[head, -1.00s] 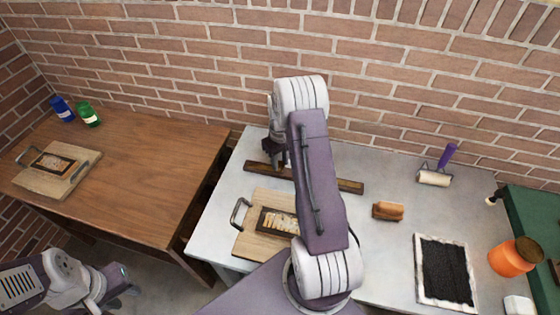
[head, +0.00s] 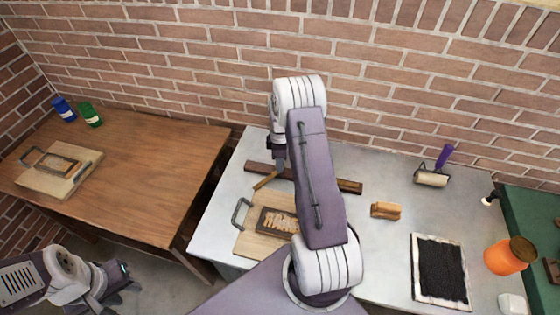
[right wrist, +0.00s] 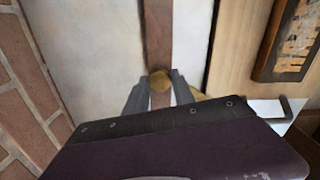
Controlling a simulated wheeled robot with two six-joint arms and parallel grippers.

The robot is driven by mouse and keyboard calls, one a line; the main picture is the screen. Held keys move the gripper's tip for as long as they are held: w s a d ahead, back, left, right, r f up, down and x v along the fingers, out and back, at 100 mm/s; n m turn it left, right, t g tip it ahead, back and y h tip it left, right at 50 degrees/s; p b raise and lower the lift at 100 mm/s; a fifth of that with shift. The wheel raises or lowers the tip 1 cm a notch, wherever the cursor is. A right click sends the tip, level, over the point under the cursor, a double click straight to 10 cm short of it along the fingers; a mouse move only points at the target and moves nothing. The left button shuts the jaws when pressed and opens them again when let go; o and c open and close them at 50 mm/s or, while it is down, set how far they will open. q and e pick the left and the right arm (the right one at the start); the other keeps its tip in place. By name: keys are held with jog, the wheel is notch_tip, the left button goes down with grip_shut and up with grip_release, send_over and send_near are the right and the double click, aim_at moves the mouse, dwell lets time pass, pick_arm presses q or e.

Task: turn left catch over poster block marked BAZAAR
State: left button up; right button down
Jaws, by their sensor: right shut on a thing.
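A poster block (head: 272,225) with raised letters in a dark frame lies on a pale wooden board on the grey table. My right arm hides part of it, and I cannot read the full word. It also shows at the right wrist view's upper right (right wrist: 292,40). A dark wooden bar (head: 350,186) lies behind it. A brass catch (head: 264,181) juts from the bar's left part towards the board. My right gripper (right wrist: 160,98) is shut on the catch; its fingers hide part of it. My left gripper (head: 125,283) hangs low at left; its jaws are unclear.
A brown table (head: 150,165) at left holds another lettered block (head: 56,164) and blue and green jars. On the grey table are a wooden brush-like block (head: 385,211), a purple-handled roller (head: 433,178), an inked slab (head: 441,270) and an orange jar (head: 505,258). A brick wall closes the back.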

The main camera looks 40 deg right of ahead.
jog(key=n, duration=0.6)
jog(key=shift+w+r+n+p, duration=0.1)
jog(key=shift+n+p, duration=0.2)
dwell(0.4)
jog(key=c, duration=1.1)
grip_release()
jog(key=shift+o, duration=0.2)
notch_tip(320, 180, up, 9)
jog(key=b, duration=0.1)
